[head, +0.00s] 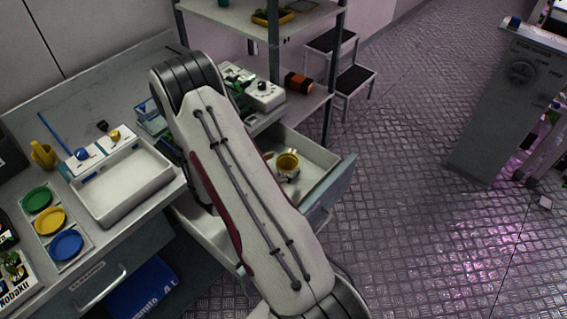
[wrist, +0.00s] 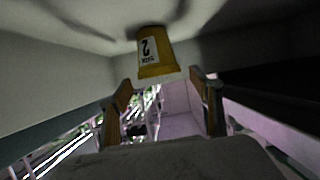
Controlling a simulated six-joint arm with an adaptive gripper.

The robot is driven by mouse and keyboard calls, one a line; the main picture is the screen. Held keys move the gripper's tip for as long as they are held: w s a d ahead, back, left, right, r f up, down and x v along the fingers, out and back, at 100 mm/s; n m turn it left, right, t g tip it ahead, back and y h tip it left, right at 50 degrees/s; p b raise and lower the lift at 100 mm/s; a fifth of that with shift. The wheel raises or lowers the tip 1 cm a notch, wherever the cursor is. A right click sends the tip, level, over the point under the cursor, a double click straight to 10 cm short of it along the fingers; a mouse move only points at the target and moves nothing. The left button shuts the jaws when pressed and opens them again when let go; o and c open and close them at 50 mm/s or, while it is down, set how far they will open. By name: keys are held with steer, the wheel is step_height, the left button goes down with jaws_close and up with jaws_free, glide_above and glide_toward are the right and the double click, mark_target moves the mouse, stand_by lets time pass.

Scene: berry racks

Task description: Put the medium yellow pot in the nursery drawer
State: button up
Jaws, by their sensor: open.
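A yellow pot (head: 287,162) is inside an open drawer (head: 340,183), to the right of my arm in the head view. The wrist view shows the yellow pot (wrist: 157,55) upside down in the picture, with a white label bearing a "2", against the pale drawer surface. My gripper (wrist: 162,92) is open, its two fingers apart and empty. The pot appears just beyond the fingertips, roughly centred between them; contact is not visible. In the head view my arm hides most of the gripper and part of the drawer.
A shelf rack (head: 275,60) stands behind the drawer, with an orange-black item (head: 298,82) on its lower shelf. A counter at left carries a white tray (head: 125,185) and several coloured discs. A step stool (head: 350,80) stands behind.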

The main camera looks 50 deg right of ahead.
steer(key=v, duration=1)
stand_by(0.8)
